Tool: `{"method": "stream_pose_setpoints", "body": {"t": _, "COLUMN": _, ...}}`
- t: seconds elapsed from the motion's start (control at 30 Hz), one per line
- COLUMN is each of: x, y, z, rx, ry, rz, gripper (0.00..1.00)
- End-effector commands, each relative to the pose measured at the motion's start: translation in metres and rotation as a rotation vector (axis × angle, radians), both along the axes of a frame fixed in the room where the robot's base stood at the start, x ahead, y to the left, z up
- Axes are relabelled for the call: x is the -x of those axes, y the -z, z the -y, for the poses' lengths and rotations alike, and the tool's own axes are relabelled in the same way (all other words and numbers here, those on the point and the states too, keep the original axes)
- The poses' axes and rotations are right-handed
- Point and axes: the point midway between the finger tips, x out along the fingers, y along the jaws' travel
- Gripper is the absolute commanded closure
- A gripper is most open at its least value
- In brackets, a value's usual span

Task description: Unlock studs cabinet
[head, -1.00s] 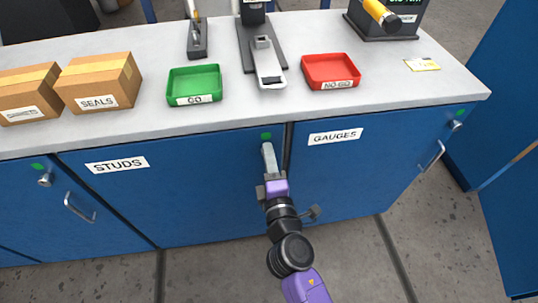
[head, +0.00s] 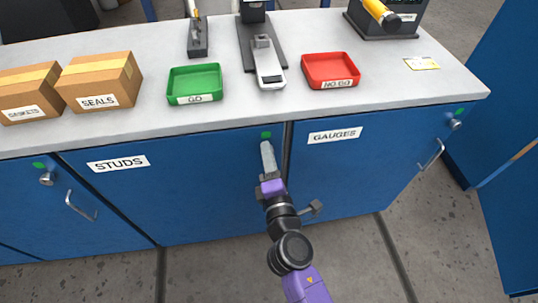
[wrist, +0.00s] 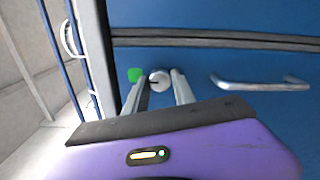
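The studs cabinet (head: 180,200) is a blue door under the bench, with a white STUDS label (head: 118,164) at its upper left. A green mark (head: 266,135) sits at its upper right corner, and it also shows in the wrist view (wrist: 135,75). My gripper (head: 267,150) reaches up to that corner. In the wrist view, a round silver lock knob (wrist: 160,80) with a dark slot lies between the two fingertips of my gripper (wrist: 160,84). The fingers stand apart, one on each side of it. I cannot tell whether they touch it. In the head view my gripper hides the knob.
A silver bar handle (wrist: 260,83) is on the door beside the knob. The gauges cabinet (head: 350,180) adjoins at right. The grey benchtop (head: 130,120) overhangs above, carrying a green GO tray (head: 195,99), a red NO-GO tray (head: 330,84) and boxes. The floor in front is clear.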

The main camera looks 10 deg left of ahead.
Motion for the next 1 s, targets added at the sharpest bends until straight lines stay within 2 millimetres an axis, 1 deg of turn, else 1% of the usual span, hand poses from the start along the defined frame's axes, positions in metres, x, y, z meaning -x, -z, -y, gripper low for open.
{"method": "stream_pose_setpoints", "body": {"t": 0.03, "x": 0.000, "y": 0.001, "z": -0.001, "rx": 0.000, "ry": -0.002, "rz": -0.001, "gripper": 0.57}}
{"method": "stream_pose_setpoints", "body": {"t": 0.07, "x": 0.000, "y": 0.001, "z": -0.001, "rx": 0.000, "ry": -0.001, "rz": -0.001, "gripper": 0.51}}
{"method": "stream_pose_setpoints", "body": {"t": 0.1, "x": 0.000, "y": 0.001, "z": 0.000, "rx": 0.000, "ry": -0.001, "rz": -0.001, "gripper": 0.49}}
{"method": "stream_pose_setpoints", "body": {"t": 0.37, "x": 0.000, "y": 0.000, "z": 0.000, "rx": -0.001, "ry": 0.001, "rz": 0.000, "gripper": 0.49}}
{"method": "stream_pose_setpoints", "body": {"t": 0.47, "x": 0.004, "y": 0.000, "z": 0.001, "rx": -0.001, "ry": 0.001, "rz": -0.001, "gripper": 0.49}}
{"method": "stream_pose_setpoints", "body": {"t": 0.57, "x": 0.015, "y": 0.001, "z": 0.005, "rx": 0.000, "ry": 0.000, "rz": -0.002, "gripper": 0.49}}
{"method": "stream_pose_setpoints", "body": {"t": 0.8, "x": 0.052, "y": 0.002, "z": 0.015, "rx": 0.000, "ry": 0.000, "rz": -0.002, "gripper": 0.49}}
{"method": "stream_pose_setpoints", "body": {"t": 0.9, "x": 0.064, "y": 0.002, "z": 0.019, "rx": 0.001, "ry": 0.000, "rz": -0.002, "gripper": 0.49}}
{"method": "stream_pose_setpoints", "body": {"t": 1.0, "x": 0.071, "y": 0.001, "z": 0.021, "rx": 0.000, "ry": 0.000, "rz": -0.001, "gripper": 0.49}}
